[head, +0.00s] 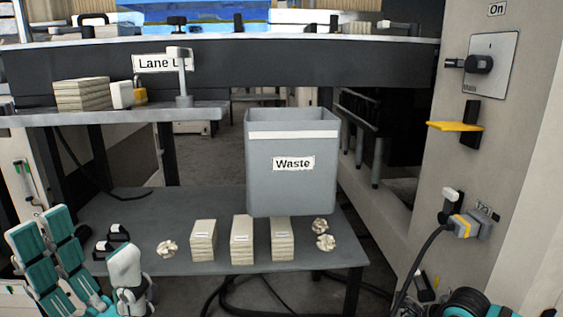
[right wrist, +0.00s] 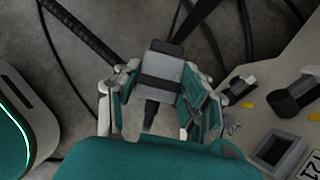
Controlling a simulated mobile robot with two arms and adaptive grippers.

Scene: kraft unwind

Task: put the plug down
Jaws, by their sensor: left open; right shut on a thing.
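The plug (right wrist: 160,66), a grey block with a dark band, is held between the fingers of my right gripper (right wrist: 157,92) in the right wrist view. A black cable or stem shows at its ends. In the head view my right gripper (head: 428,287) is low at the right edge, and I cannot make out the plug in it. My left gripper (head: 88,258) is open at the lower left, beside the low table (head: 200,267), with nothing seen between its fingers.
A grey Waste bin (head: 290,192) stands at the back of the low table. Several paper stacks and crumpled pieces lie in front. An empty square socket (right wrist: 283,150) shows nearby. Cables cross the floor.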

